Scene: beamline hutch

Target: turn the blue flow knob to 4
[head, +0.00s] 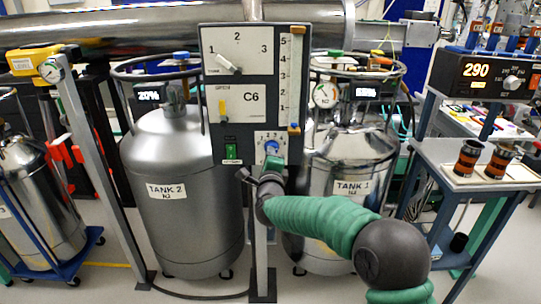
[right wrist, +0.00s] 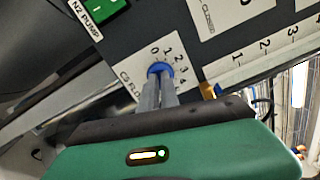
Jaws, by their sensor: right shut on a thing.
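The blue flow knob (head: 272,147) sits on a small white dial plate low on the grey panel, under the C6 label. In the head view my right gripper (head: 268,166) is in front of the panel's lower edge. My left gripper is not in view.
A green N2 pump switch (head: 232,153) is left of the dial. A vertical scale tube (head: 294,85) with an orange lower end stands close on the right. A three-position selector (head: 228,65) is above. Tank 2 (head: 170,150) and tank 1 (head: 345,160) flank the panel.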

